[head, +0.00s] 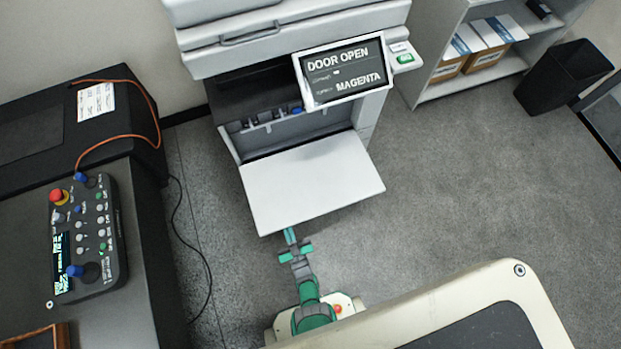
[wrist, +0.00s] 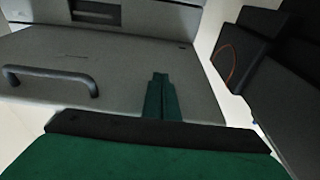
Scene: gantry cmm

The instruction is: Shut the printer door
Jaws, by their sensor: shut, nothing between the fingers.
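The printer (head: 290,75) has its door (head: 312,185) folded down and out, lying roughly level with its pale inner face up. The printer's screen (head: 343,75) reads DOOR OPEN and MAGENTA. My gripper (head: 290,234) is at the door's front edge, left of its middle, with the fingertips partly hidden under the edge. In the wrist view, my gripper (wrist: 160,78) is shut and empty in front of a grey panel, which looks like the door's outer face (wrist: 120,70). A dark bar handle (wrist: 52,78) is on that panel, left of the fingers. Contact cannot be told.
A dark machine with a control pendant (head: 85,235) and an orange cable (head: 150,100) stands at the left. A black cable lies on the floor beside it. A shelf with boxes (head: 480,45) and a black bin (head: 563,75) stand at back right. The floor right of the door is clear.

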